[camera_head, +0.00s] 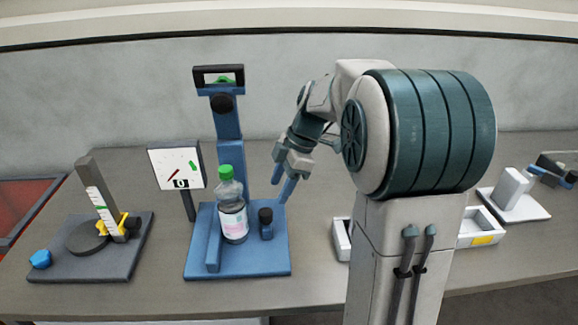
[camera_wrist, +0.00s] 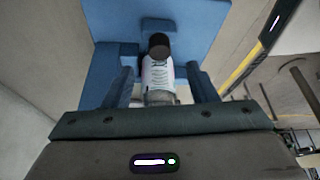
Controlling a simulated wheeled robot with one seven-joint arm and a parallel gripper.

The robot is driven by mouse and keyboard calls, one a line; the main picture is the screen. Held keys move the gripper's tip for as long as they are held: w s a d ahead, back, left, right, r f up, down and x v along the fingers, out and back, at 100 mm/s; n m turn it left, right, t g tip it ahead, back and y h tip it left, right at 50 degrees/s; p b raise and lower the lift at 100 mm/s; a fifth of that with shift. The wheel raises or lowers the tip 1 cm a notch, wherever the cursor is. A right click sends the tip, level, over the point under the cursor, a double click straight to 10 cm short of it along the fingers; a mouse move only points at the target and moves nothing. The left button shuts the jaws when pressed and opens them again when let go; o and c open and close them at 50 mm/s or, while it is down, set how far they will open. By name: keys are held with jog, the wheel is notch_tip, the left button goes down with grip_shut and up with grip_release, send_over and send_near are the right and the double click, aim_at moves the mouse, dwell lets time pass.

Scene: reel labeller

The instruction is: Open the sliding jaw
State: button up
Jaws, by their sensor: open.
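A clear bottle (camera_head: 233,219) with a green cap and a pink-white label stands upright on the blue fixture (camera_head: 240,270). It stands between a blue wall at its left and a small blue jaw with a dark knob (camera_head: 266,216) at its right. My gripper (camera_head: 281,191) is open and empty, above and slightly right of the knob, apart from it. In the wrist view the knob (camera_wrist: 158,45) shows beyond the fingers, roughly between them, with the bottle's label (camera_wrist: 157,73) beside it. My gripper's housing hides the lower part of that view. I cannot tell whether the jaw touches the bottle.
A blue post with a dark-framed window (camera_head: 219,76) rises behind the bottle. A gauge panel (camera_head: 176,168) stands at its left. Farther left is a grey stand (camera_head: 92,262) with a yellow slider and a blue knob. A white tray (camera_head: 483,229) lies at the right, partly behind my body.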

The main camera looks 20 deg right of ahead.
jog(key=v, duration=0.5)
jog(key=shift+d+r, duration=0.2)
jog(key=shift+r, duration=0.15)
jog(key=shift+a, duration=0.1)
jog(key=s+a+f+m+t+h, duration=0.1)
jog(key=s+f+m+h, duration=0.1)
jog(key=s+m, duration=0.7)
jog(key=s+a+f+m+t+h+p, duration=0.1)
jog(key=s+f+m, duration=0.3)
jog(key=s+m, duration=0.4)
jog(key=shift+s+a+m+t+h, duration=0.35)
jog(key=shift+s+a+h, duration=0.45)
jog(key=shift+s, duration=0.3)
dwell(0.4)
